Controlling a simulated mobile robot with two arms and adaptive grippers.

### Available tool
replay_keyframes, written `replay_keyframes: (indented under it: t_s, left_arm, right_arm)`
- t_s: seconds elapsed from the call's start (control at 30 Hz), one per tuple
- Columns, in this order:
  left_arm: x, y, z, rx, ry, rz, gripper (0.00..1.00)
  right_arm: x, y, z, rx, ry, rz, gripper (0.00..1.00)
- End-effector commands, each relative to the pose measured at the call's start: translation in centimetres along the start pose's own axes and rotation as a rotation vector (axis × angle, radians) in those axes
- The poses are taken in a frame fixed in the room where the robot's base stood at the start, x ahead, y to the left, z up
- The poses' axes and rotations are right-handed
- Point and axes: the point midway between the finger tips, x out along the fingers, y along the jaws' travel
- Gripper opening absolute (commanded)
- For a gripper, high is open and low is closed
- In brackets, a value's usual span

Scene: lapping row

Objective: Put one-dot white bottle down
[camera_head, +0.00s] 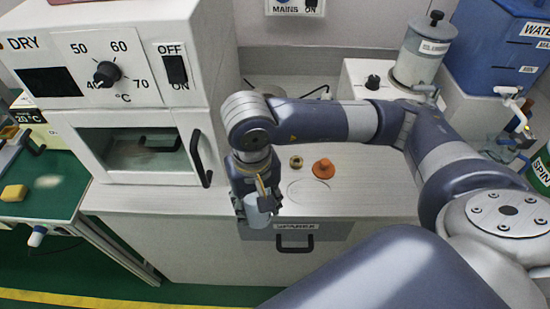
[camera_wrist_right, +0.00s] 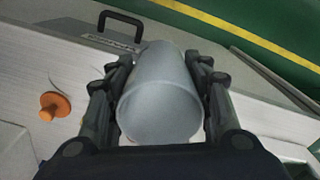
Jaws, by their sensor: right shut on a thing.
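My right gripper (camera_head: 257,204) is shut on a pale grey-white bottle (camera_head: 257,211) near the front edge of the white counter. In the right wrist view the bottle (camera_wrist_right: 158,100) sits between the two fingers (camera_wrist_right: 160,90), its round end facing the camera. No dot shows on the visible part of it. A thin circle outline (camera_head: 309,191) is marked on the counter to the right of the gripper. My left gripper is not in view.
An orange knobbed piece (camera_head: 323,168) and a small brass ring-like part (camera_head: 296,161) stand on the counter (camera_head: 365,185) behind the circle. A drying oven (camera_head: 120,90) stands at left, its handle projecting. A drawer (camera_head: 300,232) is below the counter edge.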

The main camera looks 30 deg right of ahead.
Motion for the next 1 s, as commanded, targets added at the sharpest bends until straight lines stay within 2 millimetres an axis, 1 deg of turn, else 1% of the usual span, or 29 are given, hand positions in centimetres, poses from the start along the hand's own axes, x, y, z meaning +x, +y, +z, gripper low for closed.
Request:
replay_keyframes:
  t_s: [0.03,0.3,0.43,0.5,0.77,0.9,1.0]
  left_arm:
    - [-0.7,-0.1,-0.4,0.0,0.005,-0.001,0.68]
    - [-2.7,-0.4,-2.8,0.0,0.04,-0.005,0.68]
    - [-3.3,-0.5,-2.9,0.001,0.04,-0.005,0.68]
    - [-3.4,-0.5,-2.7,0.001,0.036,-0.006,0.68]
    - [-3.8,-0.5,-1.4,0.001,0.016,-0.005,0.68]
    - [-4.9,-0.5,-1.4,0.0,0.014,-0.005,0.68]
    - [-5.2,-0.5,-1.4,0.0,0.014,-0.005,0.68]
  right_arm:
    - [-0.3,0.9,-1.2,0.012,-0.002,0.004,0.22]
    - [0.4,4.4,-7.5,0.008,-0.002,0.002,0.22]
    - [0.8,5.7,-9.8,0.004,-0.002,0.001,0.22]
    - [0.9,6.0,-10.5,0.002,-0.002,0.0,0.22]
    - [1.1,7.0,-12.1,0.002,0.0,0.0,0.22]
    - [3.4,6.9,-11.8,0.0,-0.006,0.001,0.22]
    - [4.5,6.9,-11.9,-0.001,-0.003,0.001,0.22]
